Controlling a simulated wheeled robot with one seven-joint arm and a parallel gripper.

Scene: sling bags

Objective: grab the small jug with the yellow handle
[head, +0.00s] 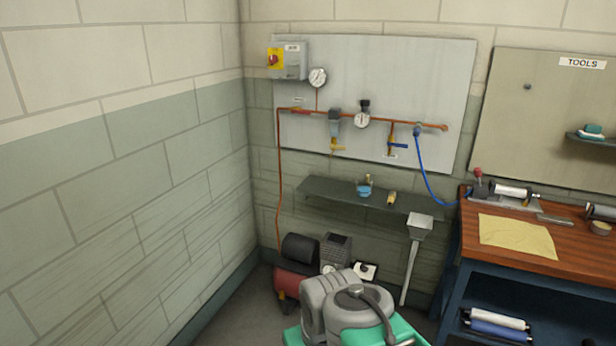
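I cannot make out for certain a small jug with a yellow handle. A small blue vessel-like item (364,190) stands on the dark wall shelf (325,190), below the pipe panel. It is too small to tell whether it is a jug or has a yellow handle. A small yellowish item (391,198) stands just right of it, apart from it. My grey and teal body parts show at the bottom centre, below the shelf. My gripper is not visible.
A wooden workbench (475,240) with a yellow cloth (517,235) stands at right. A compressor (297,265) sits on the floor below the shelf. A blue hose (424,170) hangs above. The shelf's left part is bare.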

